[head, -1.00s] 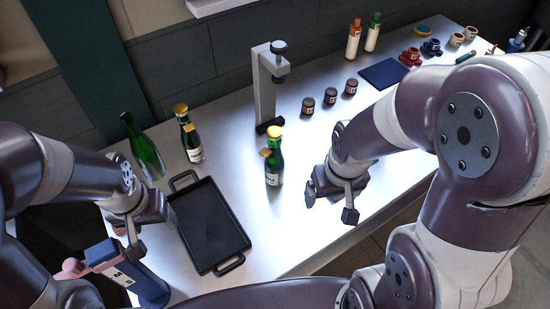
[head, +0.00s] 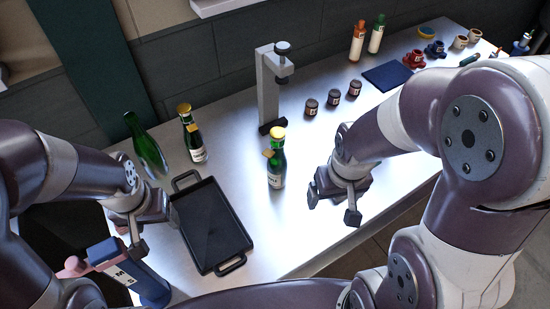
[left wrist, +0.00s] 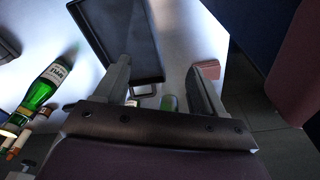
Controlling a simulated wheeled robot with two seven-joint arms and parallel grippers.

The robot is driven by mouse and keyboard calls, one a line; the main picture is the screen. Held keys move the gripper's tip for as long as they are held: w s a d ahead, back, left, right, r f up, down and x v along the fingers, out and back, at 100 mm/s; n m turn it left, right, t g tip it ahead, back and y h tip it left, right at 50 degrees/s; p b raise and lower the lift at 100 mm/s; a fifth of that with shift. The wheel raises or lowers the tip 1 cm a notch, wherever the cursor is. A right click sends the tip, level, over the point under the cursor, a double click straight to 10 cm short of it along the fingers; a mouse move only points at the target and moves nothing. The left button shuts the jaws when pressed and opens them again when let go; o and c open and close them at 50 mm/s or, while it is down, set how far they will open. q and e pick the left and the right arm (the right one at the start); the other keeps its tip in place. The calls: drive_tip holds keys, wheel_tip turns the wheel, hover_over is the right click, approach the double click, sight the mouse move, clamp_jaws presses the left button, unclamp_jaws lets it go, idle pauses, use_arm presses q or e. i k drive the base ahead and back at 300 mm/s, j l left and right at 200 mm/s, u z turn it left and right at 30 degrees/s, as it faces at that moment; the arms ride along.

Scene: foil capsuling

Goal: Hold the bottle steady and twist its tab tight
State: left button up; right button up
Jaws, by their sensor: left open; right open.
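A green bottle (head: 276,172) with a gold cap and a small gold tab at its neck stands upright on the metal table in front of the grey stand. A second gold-capped bottle (head: 193,138) with a gold neck piece stands further left. My right gripper (head: 334,203) is open and empty, to the right of the front bottle and apart from it. My left gripper (head: 130,240) is open and empty, left of the black tray. In the left wrist view its fingers (left wrist: 160,88) are spread, and a labelled green bottle (left wrist: 42,88) shows at left; I cannot tell which.
A black tray (head: 248,241) lies left of the front bottle. A grey stand (head: 266,95) rises behind it. A bare green bottle (head: 147,147) stands at far left. Small jars (head: 333,97), a blue mat (head: 387,77) and cups lie right. A blue box-shaped object (head: 150,288) is near my left gripper.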

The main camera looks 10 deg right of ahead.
sight(268, 153)
drive_tip(key=l+u, duration=0.2)
drive_tip(key=l, duration=0.2)
drive_tip(key=k+l+u, duration=0.15)
drive_tip(key=l, duration=0.2)
drive_tip(key=k+l+u, duration=0.2)
drive_tip(key=l, duration=0.2)
drive_tip(key=l+u, duration=0.2)
drive_tip(key=l, duration=0.15)
drive_tip(key=k, duration=0.05)
